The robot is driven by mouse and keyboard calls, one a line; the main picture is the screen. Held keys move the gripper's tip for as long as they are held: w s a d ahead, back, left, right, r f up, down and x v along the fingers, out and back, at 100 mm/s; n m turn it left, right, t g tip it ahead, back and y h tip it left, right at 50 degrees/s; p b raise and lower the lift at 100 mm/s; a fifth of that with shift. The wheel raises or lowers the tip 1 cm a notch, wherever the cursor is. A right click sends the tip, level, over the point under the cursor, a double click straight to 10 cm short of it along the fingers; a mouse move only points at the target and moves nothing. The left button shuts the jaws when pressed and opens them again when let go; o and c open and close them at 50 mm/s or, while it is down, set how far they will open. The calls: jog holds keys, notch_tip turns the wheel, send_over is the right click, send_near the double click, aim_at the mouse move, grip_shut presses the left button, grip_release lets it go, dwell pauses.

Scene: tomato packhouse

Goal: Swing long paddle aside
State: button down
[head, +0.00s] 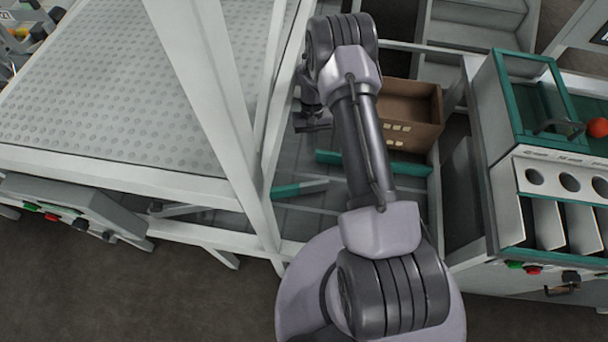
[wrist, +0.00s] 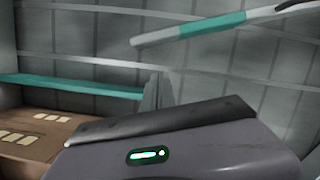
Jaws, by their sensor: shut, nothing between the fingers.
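A long teal bar (head: 405,168) crosses the grey slatted deck, partly hidden behind my arm; it shows at left in the wrist view (wrist: 70,86). A second bar (head: 287,190), teal with a pale grey tip, lies nearer the white frame; it shows at upper right in the wrist view (wrist: 200,28). I cannot tell for certain which is the long paddle. My gripper (head: 314,126) is shut and empty, above the deck beyond the bars in the head view. In the wrist view its fingers (wrist: 157,90) overlap the long bar's end; contact is unclear.
An open cardboard box (head: 425,132) stands on the deck beside the long bar. A white post (head: 215,110) and a dimpled table (head: 110,75) are at left. A teal-topped sorting unit (head: 500,95) with a red tomato (head: 597,128) stands at right.

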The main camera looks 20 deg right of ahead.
jog(key=shift+h, duration=0.3)
jog(key=b+x, duration=0.1)
jog(key=x, duration=0.2)
jog(key=d+b+x, duration=0.1)
jog(key=x, duration=0.2)
jog(key=w+b+x, duration=0.1)
jog(key=x, duration=0.2)
jog(key=shift+s+d+f+b, duration=0.2)
jog(key=shift+f+b, duration=0.15)
jog(key=shift+f, duration=0.15)
jog(key=s, duration=0.1)
jog(key=s+a, duration=0.1)
jog(key=s, duration=0.1)
jog(key=shift+s+r, duration=0.15)
jog(key=shift+r, duration=0.1)
jog(key=shift+s, duration=0.2)
